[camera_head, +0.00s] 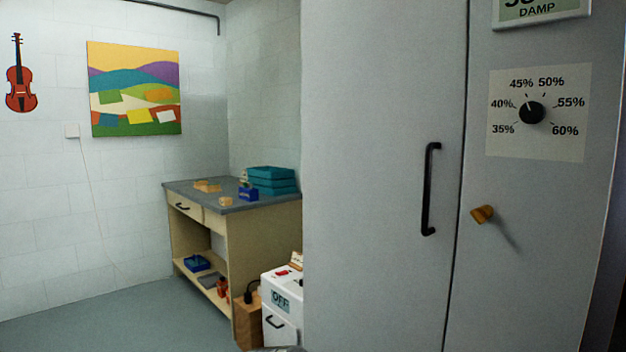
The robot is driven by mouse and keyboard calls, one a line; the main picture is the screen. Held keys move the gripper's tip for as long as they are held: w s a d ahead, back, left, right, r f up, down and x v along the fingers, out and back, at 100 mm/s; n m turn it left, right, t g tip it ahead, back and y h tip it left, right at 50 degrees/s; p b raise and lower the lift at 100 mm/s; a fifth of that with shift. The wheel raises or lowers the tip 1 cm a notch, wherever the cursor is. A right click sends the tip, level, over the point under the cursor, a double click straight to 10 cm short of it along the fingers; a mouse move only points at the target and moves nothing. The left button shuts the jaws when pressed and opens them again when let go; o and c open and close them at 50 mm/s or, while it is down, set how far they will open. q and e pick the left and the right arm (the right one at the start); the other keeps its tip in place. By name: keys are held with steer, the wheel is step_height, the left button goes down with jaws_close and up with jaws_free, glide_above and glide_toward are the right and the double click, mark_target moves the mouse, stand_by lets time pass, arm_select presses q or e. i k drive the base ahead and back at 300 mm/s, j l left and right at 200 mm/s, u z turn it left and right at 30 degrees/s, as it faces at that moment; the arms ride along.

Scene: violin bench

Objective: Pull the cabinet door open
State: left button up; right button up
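The cabinet door (375,150) is a tall grey panel filling the right middle of the head view. It looks shut, with a narrow dark seam along its right edge. A black vertical bar handle (429,189) is fixed near that edge. Right of the seam is a grey panel (530,260) with a wooden knob (482,214), a black dial (531,112) on a humidity scale from 35% to 60%, and a display (540,10) reading "DAMP", cut off at the top. Neither of my grippers can be made out in this view.
A workbench (240,205) with a drawer, teal boxes (271,180) and small items stands at the back left. A white unit (281,302) reading "OFF" sits low beside the cabinet. Grey floor (110,315) is clear at the left.

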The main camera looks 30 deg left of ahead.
mark_target(385, 82)
steer(key=u, duration=0.75)
